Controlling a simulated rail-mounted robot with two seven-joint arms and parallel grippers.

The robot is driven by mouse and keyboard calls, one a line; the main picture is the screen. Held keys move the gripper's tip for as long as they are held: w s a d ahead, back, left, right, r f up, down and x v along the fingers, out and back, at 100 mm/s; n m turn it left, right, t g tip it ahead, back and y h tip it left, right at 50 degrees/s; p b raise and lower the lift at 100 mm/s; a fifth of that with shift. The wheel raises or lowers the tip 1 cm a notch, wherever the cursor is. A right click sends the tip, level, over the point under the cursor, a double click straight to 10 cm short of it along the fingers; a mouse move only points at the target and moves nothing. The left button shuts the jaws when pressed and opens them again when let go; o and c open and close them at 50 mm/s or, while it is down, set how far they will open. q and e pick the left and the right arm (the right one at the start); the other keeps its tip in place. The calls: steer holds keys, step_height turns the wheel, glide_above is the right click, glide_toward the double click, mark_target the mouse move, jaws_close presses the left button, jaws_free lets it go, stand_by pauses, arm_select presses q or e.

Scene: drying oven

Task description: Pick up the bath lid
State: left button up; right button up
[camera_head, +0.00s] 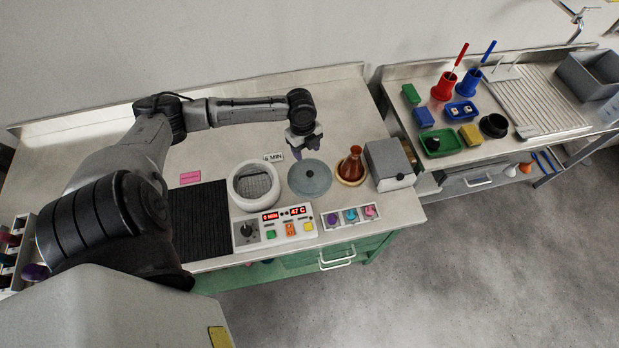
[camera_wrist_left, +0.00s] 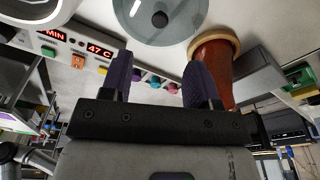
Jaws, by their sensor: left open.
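The bath lid (camera_head: 309,181) is a round, translucent blue-grey disc with a small dark knob in its middle. It lies flat on the steel bench, just right of the round white bath (camera_head: 238,187), which is uncovered. The lid also shows at the top of the left wrist view (camera_wrist_left: 178,30), beyond the fingertips, with its knob roughly in line with the gap between them. My left gripper (camera_head: 306,152) is open and empty, its purple fingers above the bench at the lid's far side. It also shows in the left wrist view (camera_wrist_left: 160,68). My right gripper is not in view.
A red-brown flask (camera_head: 354,165) on a cork-coloured ring stands close right of the lid, with a grey box (camera_head: 389,165) beyond. The control panel (camera_head: 273,230) and a tray of coloured pieces (camera_head: 350,216) lie in front. A dark ribbed mat (camera_head: 202,225) lies left.

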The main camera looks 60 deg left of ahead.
arm_select(q)
glide_above(310, 173)
steer(key=a, duration=0.1)
step_height(310, 173, down, 6)
steer(key=shift+s+f, duration=0.15)
steer(key=f, duration=0.2)
steer(key=d+f, duration=0.1)
steer(key=f, duration=0.1)
steer(key=shift+f, duration=0.45)
steer(key=shift+c, duration=0.2)
steer(key=c, duration=0.8)
jaws_close()
steer(key=shift+r, duration=0.1)
